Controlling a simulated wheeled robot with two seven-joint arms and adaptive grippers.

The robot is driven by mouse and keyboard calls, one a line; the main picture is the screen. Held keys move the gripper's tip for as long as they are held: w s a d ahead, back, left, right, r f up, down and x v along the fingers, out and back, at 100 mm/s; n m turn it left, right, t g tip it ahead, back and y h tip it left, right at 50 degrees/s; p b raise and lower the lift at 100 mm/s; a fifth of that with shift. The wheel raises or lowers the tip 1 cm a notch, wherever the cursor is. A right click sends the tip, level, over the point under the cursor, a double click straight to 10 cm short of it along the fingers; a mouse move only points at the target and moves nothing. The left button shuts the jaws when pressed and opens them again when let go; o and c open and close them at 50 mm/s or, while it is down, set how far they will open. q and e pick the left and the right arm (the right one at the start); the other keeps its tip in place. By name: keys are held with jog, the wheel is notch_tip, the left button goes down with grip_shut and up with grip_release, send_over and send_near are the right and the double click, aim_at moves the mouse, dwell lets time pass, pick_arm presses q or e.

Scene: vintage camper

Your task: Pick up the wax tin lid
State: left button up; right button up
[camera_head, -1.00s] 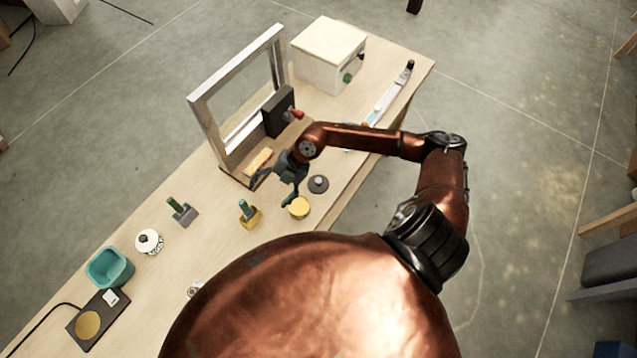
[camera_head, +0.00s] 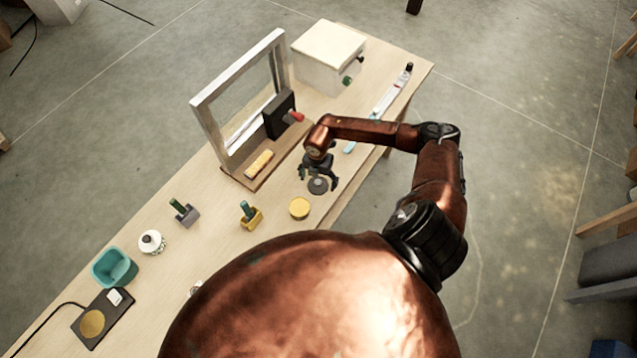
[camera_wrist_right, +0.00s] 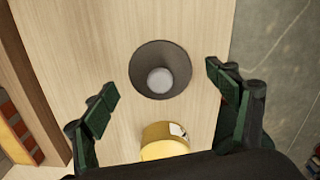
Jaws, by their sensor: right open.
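The wax tin lid, a dark grey disc with a pale round knob, lies flat on the table near its right edge in the head view (camera_head: 318,187). In the right wrist view the lid (camera_wrist_right: 147,60) shows whole, knob up. My right gripper (camera_head: 319,180) is open and empty above the lid. In the right wrist view its fingers (camera_wrist_right: 161,82) stand apart on either side of the knob, with no visible contact. A round yellow tin (camera_head: 299,208) stands close to the lid; the wrist view shows it partly covered by my gripper (camera_wrist_right: 165,140). My left gripper is not in view.
A metal window frame (camera_head: 206,118) stands on a wooden base beyond the gripper, with a yellow block (camera_head: 259,163) and a black box (camera_head: 279,114). A yellow holder (camera_head: 251,220) stands left of the tin. The table's right edge is close to the lid.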

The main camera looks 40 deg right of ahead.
jog(key=shift+f, duration=0.5)
jog(key=shift+s+a, duration=0.1)
jog(key=shift+s, duration=0.05)
grip_shut()
dwell(0.5)
